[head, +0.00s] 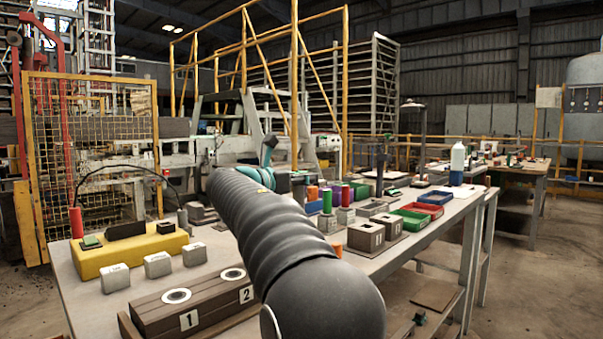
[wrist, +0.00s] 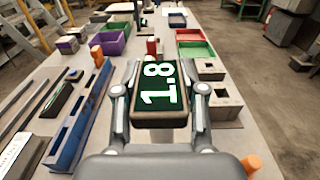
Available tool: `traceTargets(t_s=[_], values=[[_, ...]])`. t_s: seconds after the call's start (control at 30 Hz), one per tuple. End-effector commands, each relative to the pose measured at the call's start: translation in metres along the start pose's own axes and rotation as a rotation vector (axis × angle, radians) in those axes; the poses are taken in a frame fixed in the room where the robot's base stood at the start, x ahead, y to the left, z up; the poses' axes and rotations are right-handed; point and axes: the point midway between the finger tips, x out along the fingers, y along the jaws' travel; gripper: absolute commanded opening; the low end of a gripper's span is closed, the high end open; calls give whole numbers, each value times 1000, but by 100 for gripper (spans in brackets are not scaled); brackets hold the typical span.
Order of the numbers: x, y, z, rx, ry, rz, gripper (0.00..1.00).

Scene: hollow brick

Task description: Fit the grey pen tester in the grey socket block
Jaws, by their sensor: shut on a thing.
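In the wrist view my gripper (wrist: 161,70) is shut on a boxy thing with a grey-brown case, which I take to be the grey pen tester (wrist: 121,103). Its dark green screen faces the camera and reads 1.8; its lower end is hidden. To the right of the gripper stand two pale grey blocks with square openings, a nearer one (wrist: 213,113) and a farther one (wrist: 207,65). They also show in the head view, nearer (head: 359,243) and farther (head: 391,229). I cannot tell which is the socket block. The held thing is apart from both.
Green (wrist: 196,50) and red (wrist: 190,35) trays lie beyond the blocks. A purple tray (wrist: 110,47) and a long blue tray (wrist: 75,135) are on the left. An orange piece (wrist: 251,163) is near the right edge. In the head view, a yellow block (head: 120,262) stands left.

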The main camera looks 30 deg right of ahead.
Motion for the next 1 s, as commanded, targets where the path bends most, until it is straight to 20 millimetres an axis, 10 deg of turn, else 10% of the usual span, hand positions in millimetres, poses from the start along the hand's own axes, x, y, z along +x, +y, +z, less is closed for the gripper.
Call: traceTargets(t_s=[1.0], values=[[-1,0,-7,1,-1,-1,10]])
